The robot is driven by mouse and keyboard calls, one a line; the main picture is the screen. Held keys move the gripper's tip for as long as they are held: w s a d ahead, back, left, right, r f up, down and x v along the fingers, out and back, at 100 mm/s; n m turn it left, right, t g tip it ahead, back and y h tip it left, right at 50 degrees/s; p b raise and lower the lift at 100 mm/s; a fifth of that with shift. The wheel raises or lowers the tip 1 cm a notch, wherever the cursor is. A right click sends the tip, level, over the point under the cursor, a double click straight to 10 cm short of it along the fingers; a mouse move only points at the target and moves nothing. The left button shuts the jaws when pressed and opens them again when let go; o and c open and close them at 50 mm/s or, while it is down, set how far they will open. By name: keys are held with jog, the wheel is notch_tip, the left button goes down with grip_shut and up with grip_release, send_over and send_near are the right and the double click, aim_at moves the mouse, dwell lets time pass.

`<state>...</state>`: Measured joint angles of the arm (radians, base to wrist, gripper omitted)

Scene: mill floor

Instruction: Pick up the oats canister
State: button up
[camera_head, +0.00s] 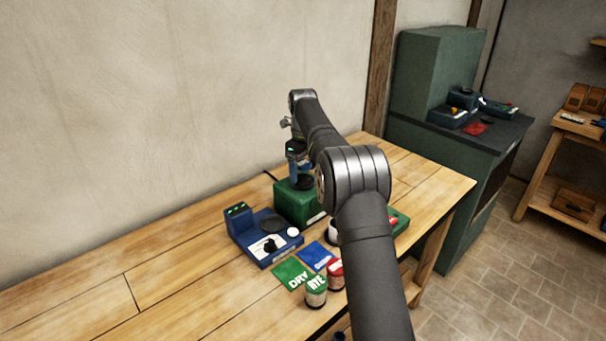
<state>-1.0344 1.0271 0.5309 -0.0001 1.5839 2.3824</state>
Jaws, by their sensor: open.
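I cannot make out an oats label on any canister. A green-lidded canister (316,291) marked RYE stands near the table's front edge. A red-lidded canister (336,272) stands just behind it to the right, its right side close to my arm and its label unreadable. A white, dark-topped item (332,233) farther back is mostly hidden by my arm. My gripper (286,123) shows small at the end of my arm, raised above the back of the table and away from the canisters. It is open, with nothing seen in it.
A blue device (264,243) with a dial and a green machine (297,205) stand on the wooden table (180,262). A green DRY card (292,273) and a blue card (317,256) lie before them. A green object (399,220) is right of my arm. The table's left is clear.

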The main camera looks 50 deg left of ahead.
jog(key=shift+f, duration=0.7)
jog(key=c, duration=1.2)
jog(key=shift+r, duration=0.1)
